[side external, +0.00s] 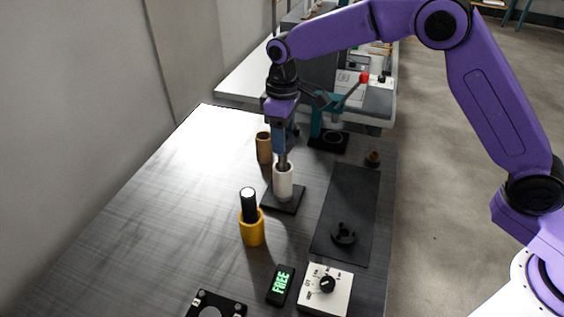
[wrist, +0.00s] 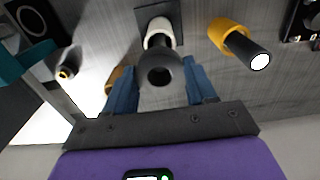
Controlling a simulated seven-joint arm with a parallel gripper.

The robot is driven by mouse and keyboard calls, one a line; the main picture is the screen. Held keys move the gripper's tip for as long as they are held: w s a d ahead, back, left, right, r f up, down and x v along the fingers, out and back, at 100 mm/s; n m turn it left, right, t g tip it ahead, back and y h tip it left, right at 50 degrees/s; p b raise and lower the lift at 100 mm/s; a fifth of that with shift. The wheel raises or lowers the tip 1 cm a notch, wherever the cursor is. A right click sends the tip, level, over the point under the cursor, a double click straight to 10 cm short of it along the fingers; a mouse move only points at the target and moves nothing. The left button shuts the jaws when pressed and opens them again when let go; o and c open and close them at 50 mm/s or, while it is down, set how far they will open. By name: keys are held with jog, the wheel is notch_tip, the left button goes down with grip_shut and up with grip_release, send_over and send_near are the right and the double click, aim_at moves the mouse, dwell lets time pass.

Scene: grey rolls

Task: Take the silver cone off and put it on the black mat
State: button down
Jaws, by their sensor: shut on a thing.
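My gripper (side external: 283,160) points straight down over the white roll (side external: 283,183), which stands upright on a square black base (side external: 292,207). In the wrist view, a dark grey round hollow piece (wrist: 160,72), which I take to be the silver cone, sits between my blue fingers (wrist: 160,82). The fingers are shut on it. The white roll (wrist: 157,37) is right behind it; I cannot tell whether they still touch. In the side view the held piece is mostly hidden by the fingers. The black mat (side external: 350,195) lies flat to the right.
A black ring-shaped part (side external: 343,234) lies on the mat's near half. A yellow cup (side external: 252,230) holding a black cylinder stands near left, and a brown cylinder (side external: 264,147) behind. A teal stand (side external: 317,125) is at the back. A dial box (side external: 326,290) and FREE display (side external: 280,285) are in front.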

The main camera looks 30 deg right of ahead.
jog(key=shift+r, duration=2.25)
jog(key=s+d+f, duration=0.4)
jog(key=s+d, duration=0.5)
jog(key=s, duration=0.3)
jog(key=s+d+f, duration=0.4)
jog(key=s+d, duration=0.5)
jog(key=s, duration=0.3)
jog(key=w+a+f, duration=0.1)
jog(key=w+f, duration=0.2)
jog(key=w, duration=0.1)
jog(key=w+a+f, duration=0.1)
jog(key=w+f, duration=0.1)
jog(key=w, duration=0.2)
jog(key=w+f, duration=0.3)
jog(key=w, duration=0.1)
jog(key=shift+w+a+f, duration=0.15)
jog(key=shift+a+f, duration=0.15)
jog(key=shift+a, duration=0.1)
jog(key=shift+w+a+f, duration=0.15)
jog(key=shift+w+f, duration=0.35)
jog(key=shift+f, duration=0.05)
jog(key=shift+w+f, duration=0.1)
jog(key=shift+f, duration=1.5)
jog(key=shift+f, duration=0.1)
